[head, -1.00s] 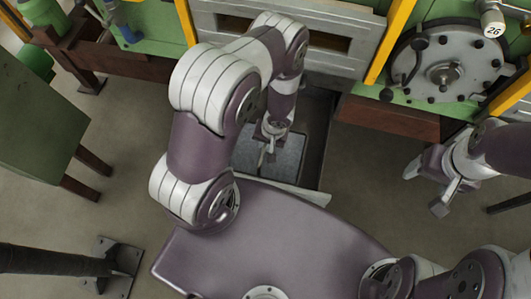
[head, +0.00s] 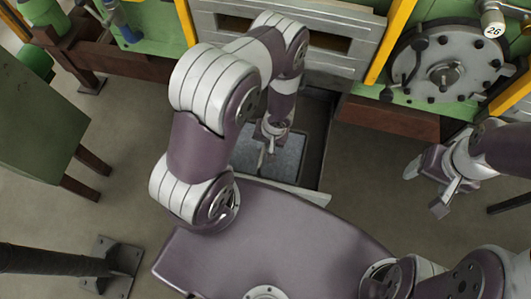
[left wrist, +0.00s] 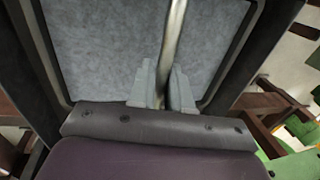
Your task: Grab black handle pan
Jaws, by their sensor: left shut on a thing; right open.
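A pan with a flat grey speckled surface (head: 288,158) lies low in front of the furnace, partly hidden by my left arm. In the left wrist view the pan's grey face (left wrist: 95,50) sits inside a dark border. A slim metallic bar (left wrist: 174,28), which looks like its handle, runs across that face. My left gripper (head: 266,147) is over the pan, and in the left wrist view its fingers (left wrist: 163,82) are shut on this bar. My right gripper (head: 426,189) is open and empty over the floor at the right.
The furnace front (head: 335,58) with yellow posts stands behind the pan. A round bolted hatch (head: 440,72) is at the upper right. A green table-like unit (head: 38,125) stands at the left. The floor between the pan and my right gripper is clear.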

